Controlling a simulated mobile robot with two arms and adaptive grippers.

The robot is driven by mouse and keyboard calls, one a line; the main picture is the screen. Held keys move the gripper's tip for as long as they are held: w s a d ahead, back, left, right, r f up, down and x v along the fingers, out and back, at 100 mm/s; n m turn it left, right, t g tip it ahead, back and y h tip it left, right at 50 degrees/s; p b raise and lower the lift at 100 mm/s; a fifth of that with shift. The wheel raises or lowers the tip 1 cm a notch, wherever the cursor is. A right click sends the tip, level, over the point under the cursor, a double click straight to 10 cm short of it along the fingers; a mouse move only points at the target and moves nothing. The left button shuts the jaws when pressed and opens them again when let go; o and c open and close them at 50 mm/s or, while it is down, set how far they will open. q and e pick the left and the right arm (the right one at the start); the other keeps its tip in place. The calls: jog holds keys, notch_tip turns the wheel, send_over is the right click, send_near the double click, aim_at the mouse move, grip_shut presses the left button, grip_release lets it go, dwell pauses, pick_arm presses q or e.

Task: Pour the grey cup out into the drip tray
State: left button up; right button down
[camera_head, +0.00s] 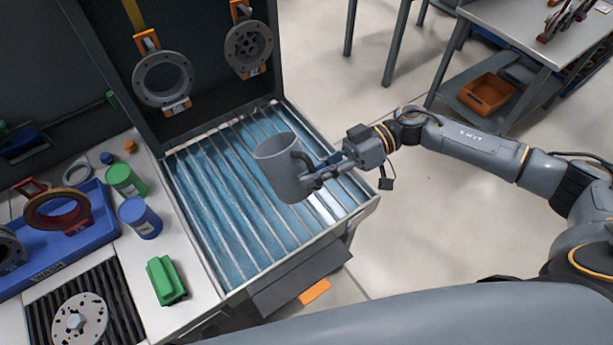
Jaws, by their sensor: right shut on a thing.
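The grey cup (278,172) is over the slatted drip tray (222,276), tilted a little, its open rim facing up. Its inside is too dark to tell what it holds. My right gripper (314,176) comes in from the right and is shut on the cup at its handle side. The drip tray has metal slats over a blue bottom and a raised metal edge. How high the cup is above the slats is hard to tell. My left gripper is not in view.
Metal discs hang on hooks behind the tray, one grey ring (163,80) and one plate (248,48). On the left bench stand a green can (126,181), a blue can (139,218), a green block (165,281) and a blue parts tray (97,234).

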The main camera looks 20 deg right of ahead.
jog(key=s+n+b, duration=0.1)
jog(key=b, duration=0.1)
jog(key=s+d+f+n+y+b, duration=0.1)
jog(key=n+b, duration=0.1)
jog(key=s+d+n+y+b, duration=0.1)
jog(key=n+b, duration=0.1)
jog(key=b, duration=0.1)
jog(key=shift+s+f, duration=0.2)
jog(key=shift+s, duration=0.05)
dwell(0.5)
